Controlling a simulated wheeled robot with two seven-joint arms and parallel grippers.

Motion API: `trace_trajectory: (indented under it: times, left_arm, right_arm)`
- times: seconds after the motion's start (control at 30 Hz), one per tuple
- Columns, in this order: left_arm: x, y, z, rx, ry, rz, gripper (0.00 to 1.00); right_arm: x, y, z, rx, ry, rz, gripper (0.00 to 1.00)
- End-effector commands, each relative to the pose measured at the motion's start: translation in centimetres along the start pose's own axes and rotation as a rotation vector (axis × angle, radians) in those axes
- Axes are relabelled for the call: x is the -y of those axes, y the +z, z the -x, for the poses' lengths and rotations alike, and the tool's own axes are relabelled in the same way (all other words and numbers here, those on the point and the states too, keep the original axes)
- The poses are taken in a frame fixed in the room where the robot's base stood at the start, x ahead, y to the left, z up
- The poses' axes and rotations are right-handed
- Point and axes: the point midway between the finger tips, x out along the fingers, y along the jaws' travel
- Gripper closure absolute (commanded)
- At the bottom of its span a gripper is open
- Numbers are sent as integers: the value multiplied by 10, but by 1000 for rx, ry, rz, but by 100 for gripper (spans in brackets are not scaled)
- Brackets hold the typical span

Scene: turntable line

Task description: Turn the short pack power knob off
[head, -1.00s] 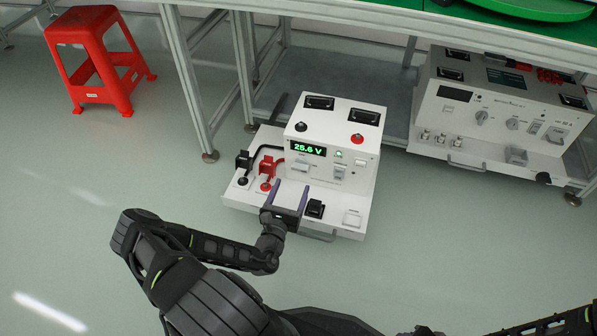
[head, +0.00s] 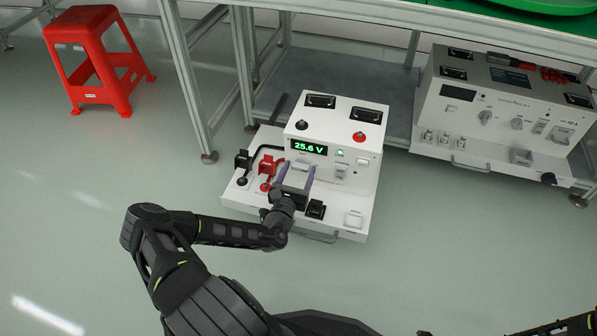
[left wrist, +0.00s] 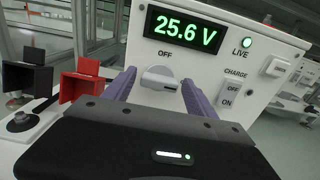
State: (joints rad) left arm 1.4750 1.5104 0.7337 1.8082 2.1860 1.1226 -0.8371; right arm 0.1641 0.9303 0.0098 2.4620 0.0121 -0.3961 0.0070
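The short pack (head: 352,118) is a white box on a white tray with a green display (head: 309,147) reading 25.6 V and a lit green LIVE lamp (left wrist: 247,43). Its power knob (left wrist: 160,79) is a pale knob below the OFF label, its grip lying roughly crosswise in the left wrist view. My left gripper (head: 296,176) is in front of the panel. Its two purple fingers are open, one on each side of the knob, with visible gaps in the left wrist view (left wrist: 160,86). The gripper body hides the lower panel. My right gripper is not visible.
Red and black connectors (head: 266,168) stand left of the gripper. A CHARGE rocker switch (left wrist: 231,93) is close to the right finger. A larger white unit (head: 500,115) is at right, a red stool (head: 97,60) at left. Table legs (head: 187,80) stand behind.

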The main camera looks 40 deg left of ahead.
Motion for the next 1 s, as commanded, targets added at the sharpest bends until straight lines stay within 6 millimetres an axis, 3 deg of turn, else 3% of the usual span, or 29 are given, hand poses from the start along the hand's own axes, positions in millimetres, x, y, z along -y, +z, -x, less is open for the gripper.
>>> trace_trajectory:
  times: [0.63,1.0]
  left_arm:
    - [0,0,0,0,0,0,89]
    - [0,2,0,0,-1,36,90]
  right_arm:
    - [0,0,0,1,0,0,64]
    - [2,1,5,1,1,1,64]
